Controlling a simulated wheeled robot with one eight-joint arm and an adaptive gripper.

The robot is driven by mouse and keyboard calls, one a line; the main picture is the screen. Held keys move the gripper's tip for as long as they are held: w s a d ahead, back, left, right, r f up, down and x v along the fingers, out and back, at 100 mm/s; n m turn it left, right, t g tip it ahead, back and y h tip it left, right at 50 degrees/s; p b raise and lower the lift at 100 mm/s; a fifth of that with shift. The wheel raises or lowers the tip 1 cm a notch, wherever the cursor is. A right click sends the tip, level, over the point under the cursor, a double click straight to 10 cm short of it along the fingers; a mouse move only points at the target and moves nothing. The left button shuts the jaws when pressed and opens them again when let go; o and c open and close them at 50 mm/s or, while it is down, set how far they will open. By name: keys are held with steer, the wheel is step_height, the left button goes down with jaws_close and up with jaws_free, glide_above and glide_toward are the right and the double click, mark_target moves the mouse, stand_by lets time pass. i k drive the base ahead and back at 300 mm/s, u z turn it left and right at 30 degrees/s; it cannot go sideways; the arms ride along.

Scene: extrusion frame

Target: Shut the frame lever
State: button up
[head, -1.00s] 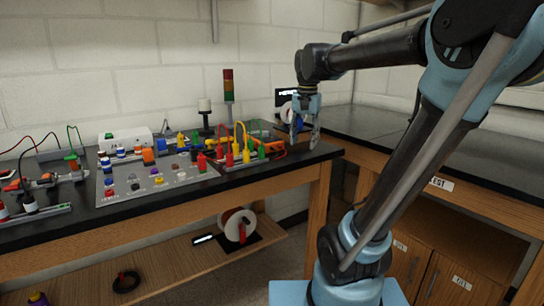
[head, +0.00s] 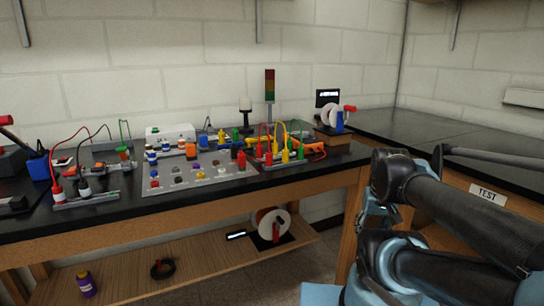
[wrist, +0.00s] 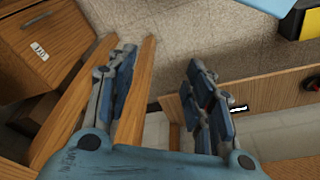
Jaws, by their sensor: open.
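My gripper (wrist: 158,75) shows in the wrist view with its two blue-grey fingers spread apart. Nothing is between them; below them are the floor and wooden bench parts. In the head view my arm is folded low at the right, and its gripper end is mostly hidden behind the links. I cannot single out the frame lever with certainty. An orange handle (head: 314,148) lies near the right end of the black bench top. A red handle (head: 350,108) sticks out beside a blue block and white reel at the back right. My gripper is apart from both.
A grey panel (head: 205,180) with coloured buttons lies on the bench (head: 95,222), with red, yellow and green plugs beside it. A signal tower (head: 269,90) stands behind. A lower shelf (head: 200,268) holds a spool (head: 268,224). A second bench (head: 440,140) is at right, its top mostly clear.

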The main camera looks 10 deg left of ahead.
mark_target(121, 151)
steer(key=u, duration=2.1)
steer(key=k, duration=0.15)
steer(key=u, duration=0.05)
